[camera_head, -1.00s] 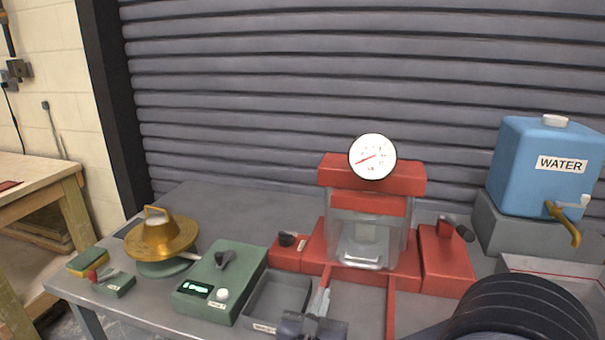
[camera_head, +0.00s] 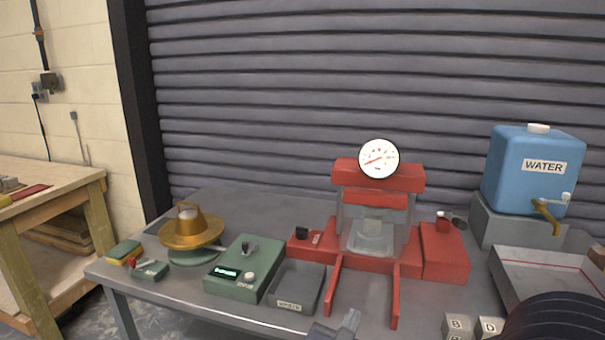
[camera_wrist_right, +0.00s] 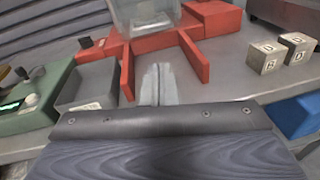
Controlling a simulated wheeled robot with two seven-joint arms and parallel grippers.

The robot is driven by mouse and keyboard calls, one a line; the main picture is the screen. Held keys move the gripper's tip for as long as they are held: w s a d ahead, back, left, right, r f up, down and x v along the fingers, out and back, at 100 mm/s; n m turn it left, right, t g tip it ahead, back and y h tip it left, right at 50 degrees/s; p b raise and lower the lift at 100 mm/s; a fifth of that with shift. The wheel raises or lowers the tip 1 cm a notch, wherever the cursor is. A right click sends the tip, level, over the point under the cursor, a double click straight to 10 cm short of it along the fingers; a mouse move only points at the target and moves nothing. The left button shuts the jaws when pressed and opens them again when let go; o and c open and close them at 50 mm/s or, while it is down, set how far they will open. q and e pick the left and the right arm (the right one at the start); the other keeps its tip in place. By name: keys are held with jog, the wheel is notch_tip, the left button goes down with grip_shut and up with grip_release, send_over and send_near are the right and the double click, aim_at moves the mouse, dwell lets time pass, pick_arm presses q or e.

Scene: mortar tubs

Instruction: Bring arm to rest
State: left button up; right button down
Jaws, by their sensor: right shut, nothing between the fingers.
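My right gripper (camera_head: 350,320) shows at the bottom edge of the head view, in front of the red press and to the right of the grey tray. Its fingers are shut and empty. In the right wrist view the closed fingertips (camera_wrist_right: 158,84) point toward the press's red front rails, with clear space between them. A dark rounded part of my right arm fills the bottom right corner of the head view. My left gripper is not in view.
The red press (camera_head: 378,225) with its gauge stands mid-table. Lettered cubes (camera_head: 457,326) and a shallow tray (camera_head: 545,262) lie right, below the blue water tank (camera_head: 530,170). A grey tray (camera_head: 297,287), green box (camera_head: 243,268) and brass flow table (camera_head: 192,230) stand left.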

jog(key=s+d+f+m+g+p, duration=0.1)
jog(key=s+d+m+g+p, duration=0.1)
jog(key=s+d+m+g, duration=0.6)
jog(key=s+d+f+m+g+p, duration=0.1)
jog(key=s+d+f+m+g, duration=0.15)
jog(key=s+d+m, duration=0.55)
jog(key=s+d+m+g+y+p, duration=0.1)
jog(key=s+m+g+y+p, duration=0.1)
jog(key=s+m+g+y, duration=0.25)
jog(key=s+a+r+m+t+y+p, duration=0.1)
jog(key=a+r+m+t+y, duration=0.4)
jog(key=m, duration=0.6)
jog(key=shift+s+a+r+y+p, duration=0.2)
jog(key=shift+s+r+y+p, duration=0.3)
jog(key=shift+s, duration=0.3)
